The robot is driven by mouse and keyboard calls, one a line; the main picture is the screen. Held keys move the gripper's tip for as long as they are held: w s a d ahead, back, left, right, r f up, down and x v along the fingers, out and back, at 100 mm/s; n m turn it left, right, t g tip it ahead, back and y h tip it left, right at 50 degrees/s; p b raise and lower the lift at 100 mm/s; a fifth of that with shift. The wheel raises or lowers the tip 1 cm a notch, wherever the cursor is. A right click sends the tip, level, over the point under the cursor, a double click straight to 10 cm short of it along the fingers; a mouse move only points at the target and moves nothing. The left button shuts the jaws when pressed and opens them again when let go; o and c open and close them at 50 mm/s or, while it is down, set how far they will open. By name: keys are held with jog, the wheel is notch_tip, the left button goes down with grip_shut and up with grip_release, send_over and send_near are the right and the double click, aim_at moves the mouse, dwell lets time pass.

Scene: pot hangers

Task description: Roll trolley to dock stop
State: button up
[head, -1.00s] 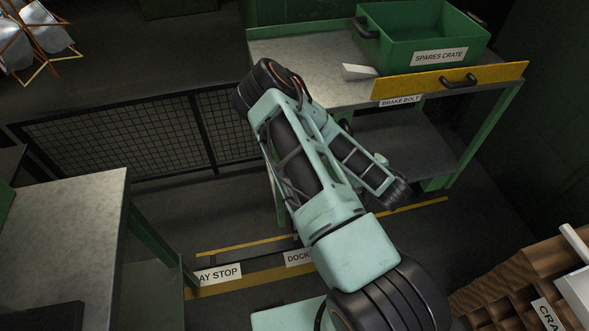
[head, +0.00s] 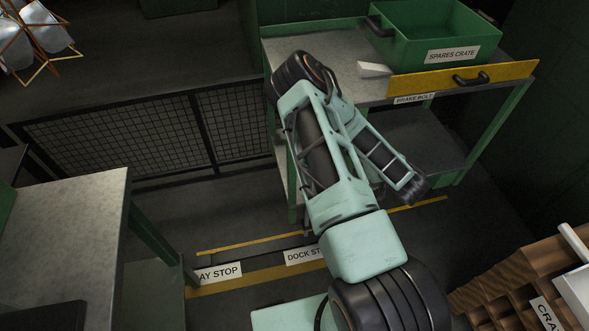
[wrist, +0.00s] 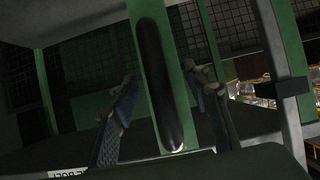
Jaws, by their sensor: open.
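The trolley (head: 335,95) has a grey top and green frame and stands at the back right. Its yellow front panel (head: 465,80) carries a black handle (head: 471,80). A BRAKE BOLT label (head: 414,98) is below the panel. The DOCK STOP sign (head: 303,255) is on the floor in front, partly hidden by my arm. In the wrist view my gripper (wrist: 163,115) is open, its fingers on either side of a dark upright bar (wrist: 160,85) by a green post. Contact cannot be told. The head view does not show my fingers clearly.
A green SPARES CRATE (head: 440,45) and a small white object (head: 374,69) sit on the trolley. A BAY STOP sign (head: 217,273) and yellow floor lines lie left of the dock sign. A grey table (head: 70,215) stands left, wooden crates (head: 515,275) lower right, a mesh fence (head: 120,135) behind.

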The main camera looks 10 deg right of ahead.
jog(key=s+p, duration=0.1)
jog(key=s, duration=0.8)
dwell(0.6)
